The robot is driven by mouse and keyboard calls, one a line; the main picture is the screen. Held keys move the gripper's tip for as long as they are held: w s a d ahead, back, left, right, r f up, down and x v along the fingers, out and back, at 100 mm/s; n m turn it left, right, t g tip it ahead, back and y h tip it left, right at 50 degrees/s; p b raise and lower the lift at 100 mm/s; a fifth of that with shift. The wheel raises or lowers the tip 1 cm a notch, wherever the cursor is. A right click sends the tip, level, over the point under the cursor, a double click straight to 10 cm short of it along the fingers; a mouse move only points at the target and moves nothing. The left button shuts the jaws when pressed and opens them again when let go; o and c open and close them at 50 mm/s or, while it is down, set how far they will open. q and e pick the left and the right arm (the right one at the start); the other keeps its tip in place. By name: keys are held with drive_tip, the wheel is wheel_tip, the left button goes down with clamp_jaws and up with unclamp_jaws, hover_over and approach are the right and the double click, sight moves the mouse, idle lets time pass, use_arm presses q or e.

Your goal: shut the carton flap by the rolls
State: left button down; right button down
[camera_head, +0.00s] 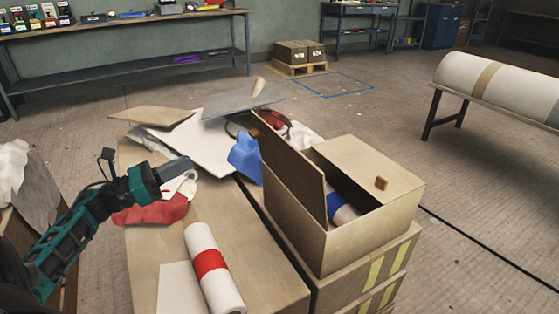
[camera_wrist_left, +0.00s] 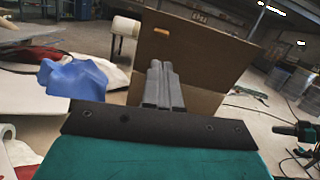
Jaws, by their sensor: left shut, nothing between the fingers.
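The open carton (camera_head: 365,235) stands on top of other boxes right of the bench. Its left flap (camera_head: 290,170) stands up, leaning a little outward; its right flap (camera_head: 365,165) lies flat with a tan tab. Through the gap I see part of a roll with a blue band (camera_head: 340,208). My left gripper (camera_head: 180,168) is shut and empty, left of the raised flap and apart from it in the head view. In the left wrist view the gripper fingers (camera_wrist_left: 163,88) point at the flap's outer face (camera_wrist_left: 195,60). A teal and black part of my right arm shows small at the right edge.
A white roll with a red band (camera_head: 210,262) lies on the bench (camera_head: 165,235). A red and white cloth (camera_head: 155,208), a blue cloth (camera_head: 245,158) and loose sheets (camera_head: 190,140) lie around the gripper. A large roll (camera_head: 500,85) rests on a stand at right.

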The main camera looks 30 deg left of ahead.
use_arm(q)
drive_tip(key=m, duration=0.1)
drive_tip(key=b, duration=0.1)
approach(250, 134)
drive_tip(key=shift+m+h, duration=0.3)
drive_tip(key=x, duration=0.5)
drive_tip(key=shift+w, duration=0.1)
drive_tip(key=shift+x, duration=0.85)
drive_tip(key=shift+f, duration=0.1)
use_arm(e)
drive_tip(key=shift+w+a+f, duration=0.15)
drive_tip(key=shift+f, duration=0.05)
drive_tip(key=shift+r, duration=0.1)
